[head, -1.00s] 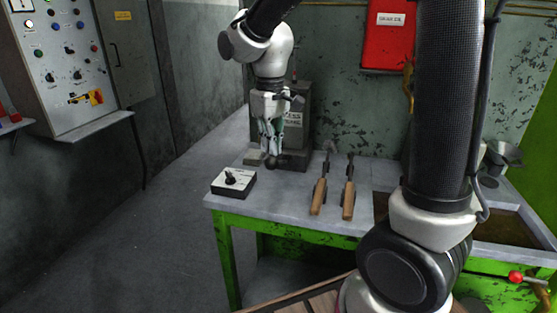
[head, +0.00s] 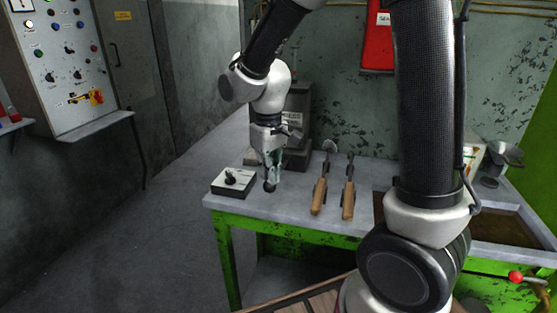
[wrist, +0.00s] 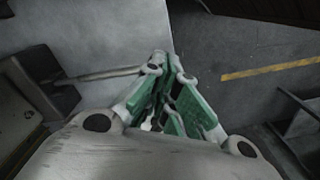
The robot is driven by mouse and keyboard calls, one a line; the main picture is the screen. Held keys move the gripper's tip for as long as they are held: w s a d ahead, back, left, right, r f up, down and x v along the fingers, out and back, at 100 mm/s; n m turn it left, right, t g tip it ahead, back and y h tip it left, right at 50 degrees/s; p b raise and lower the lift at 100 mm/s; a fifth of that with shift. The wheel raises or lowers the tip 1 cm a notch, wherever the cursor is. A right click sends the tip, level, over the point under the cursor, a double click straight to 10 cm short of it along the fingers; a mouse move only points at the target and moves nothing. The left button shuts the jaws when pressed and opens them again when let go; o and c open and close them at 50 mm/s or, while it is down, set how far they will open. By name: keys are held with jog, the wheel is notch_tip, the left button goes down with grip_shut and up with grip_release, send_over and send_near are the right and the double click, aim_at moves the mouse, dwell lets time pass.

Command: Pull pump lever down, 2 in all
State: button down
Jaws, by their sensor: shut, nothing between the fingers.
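The pump lever shows in the head view as a dark round knob (head: 270,186) low in front of the press, just above the bench top. In the wrist view its thin grey rod (wrist: 105,73) runs from a dark block at the left to behind the fingers. My gripper (head: 272,178) is shut and empty, pointing down at the knob. It looks to be at or touching the knob, but the fingers hide the contact. In the wrist view the green-padded fingers (wrist: 165,118) meet in the middle. The grey press (head: 293,100) stands behind my gripper, partly hidden.
Two wooden-handled tools (head: 318,195) (head: 348,198) lie to the right. A red-knobbed lever (head: 515,277) sticks out at the bench's right front. The bench's left front (head: 240,208) is clear.

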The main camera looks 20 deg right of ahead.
jog(key=shift+s+a+f, duration=0.1)
jog(key=shift+f, duration=1.25)
notch_tip(320, 180, up, 11)
jog(key=w+d, duration=0.1)
jog(key=shift+w, duration=0.3)
jog(key=shift+d+f, duration=0.1)
jog(key=shift+f, duration=0.05)
jog(key=shift+s+a+f, duration=0.15)
jog(key=shift+s+f, duration=0.1)
jog(key=shift+f, duration=1.05)
jog(key=shift+s+a+f, duration=0.2)
jog(key=shift+f, duration=1.15)
jog(key=shift+s+a+f, duration=0.15)
jog(key=shift+s+f, duration=0.1)
jog(key=shift+f, duration=1.05)
